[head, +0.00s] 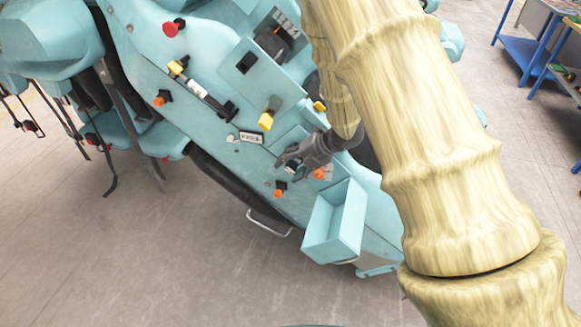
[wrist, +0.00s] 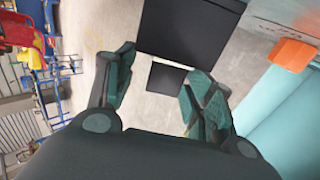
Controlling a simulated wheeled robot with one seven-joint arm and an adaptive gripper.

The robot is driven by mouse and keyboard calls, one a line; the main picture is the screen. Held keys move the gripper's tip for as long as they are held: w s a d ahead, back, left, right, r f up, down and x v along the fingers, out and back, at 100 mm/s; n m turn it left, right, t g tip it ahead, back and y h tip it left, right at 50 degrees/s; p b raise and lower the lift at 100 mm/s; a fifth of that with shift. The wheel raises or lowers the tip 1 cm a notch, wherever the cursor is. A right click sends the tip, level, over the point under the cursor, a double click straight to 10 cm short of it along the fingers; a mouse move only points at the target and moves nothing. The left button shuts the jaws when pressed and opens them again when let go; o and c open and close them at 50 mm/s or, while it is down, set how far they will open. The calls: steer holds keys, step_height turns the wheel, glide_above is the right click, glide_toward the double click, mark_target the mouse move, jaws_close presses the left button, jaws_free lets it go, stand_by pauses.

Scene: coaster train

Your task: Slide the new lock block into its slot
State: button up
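My gripper (head: 299,163) is low over the teal train's side panel in the head view, at the end of my pale arm. In the wrist view its two fingers (wrist: 160,66) stand apart. A large dark block (wrist: 190,28) shows at the fingertips, its near edge spanning about the width between them. I cannot tell whether the fingers press on it or it lies beyond them. A smaller dark square (wrist: 167,78) shows between the fingers, with pale floor around it. I cannot tell which dark piece is the lock block. I cannot make out the slot.
The teal train (head: 190,95) carries orange, yellow and red knobs. An orange knob (head: 279,191) sits just below my gripper; an orange part (wrist: 292,54) shows at the wrist view's right. An open teal bin (head: 335,221) is below right. Blue workbenches (head: 545,50) stand far right. Foreground floor is clear.

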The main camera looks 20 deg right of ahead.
steer(key=v, duration=1.2)
stand_by(0.6)
